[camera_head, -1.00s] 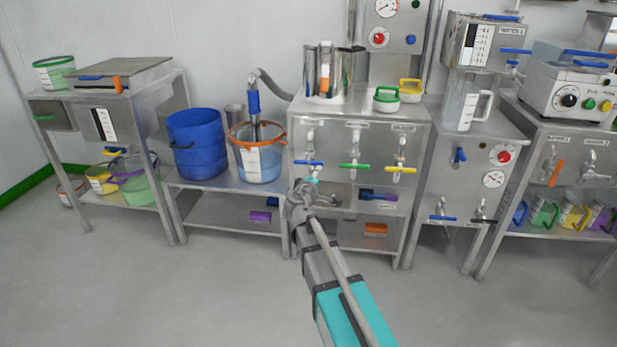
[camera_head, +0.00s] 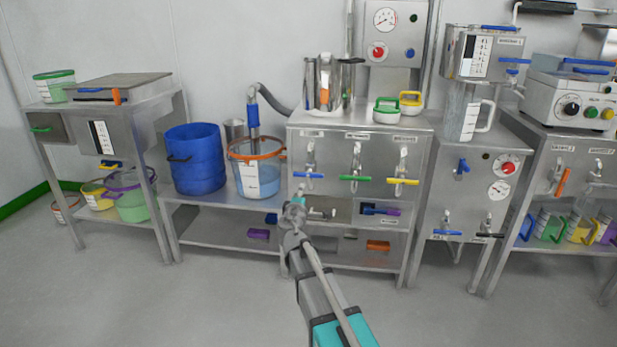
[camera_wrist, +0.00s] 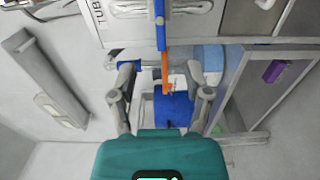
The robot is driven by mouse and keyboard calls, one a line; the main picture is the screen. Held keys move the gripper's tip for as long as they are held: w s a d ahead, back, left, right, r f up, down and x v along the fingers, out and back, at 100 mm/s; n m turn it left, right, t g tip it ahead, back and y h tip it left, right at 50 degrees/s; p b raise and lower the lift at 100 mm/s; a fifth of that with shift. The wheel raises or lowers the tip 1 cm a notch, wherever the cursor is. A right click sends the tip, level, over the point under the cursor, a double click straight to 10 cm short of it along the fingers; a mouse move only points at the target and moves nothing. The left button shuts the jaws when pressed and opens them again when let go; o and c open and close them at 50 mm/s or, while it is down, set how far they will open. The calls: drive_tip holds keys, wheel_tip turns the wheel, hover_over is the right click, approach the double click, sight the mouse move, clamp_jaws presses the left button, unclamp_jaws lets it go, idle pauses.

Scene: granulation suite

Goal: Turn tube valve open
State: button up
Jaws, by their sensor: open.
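A tap with a horizontal blue lever (camera_head: 307,175) is on the left of the steel cabinet front, beside taps with a green lever (camera_head: 355,178) and a yellow lever (camera_head: 403,181). In the wrist view the blue lever (camera_wrist: 160,25) runs down from the top edge, next to a partly cut-off label beginning "TUB" (camera_wrist: 97,14). My gripper (camera_head: 296,204) is below and slightly left of the blue lever in the head view. In the wrist view my gripper (camera_wrist: 161,80) is open, its fingers apart, with the lever's end just ahead; I see no contact.
An orange-rimmed clear tub (camera_head: 256,170) and a blue bucket (camera_head: 197,160) stand left of the cabinet. A dark lever with a purple end (camera_head: 381,210) is below the taps. The floor in front (camera_head: 180,300) is clear.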

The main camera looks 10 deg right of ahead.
sight(308, 176)
drive_tip(key=x, duration=1.3)
drive_tip(key=shift+w+d, duration=0.1)
drive_tip(key=shift+w, duration=0.2)
clamp_jaws()
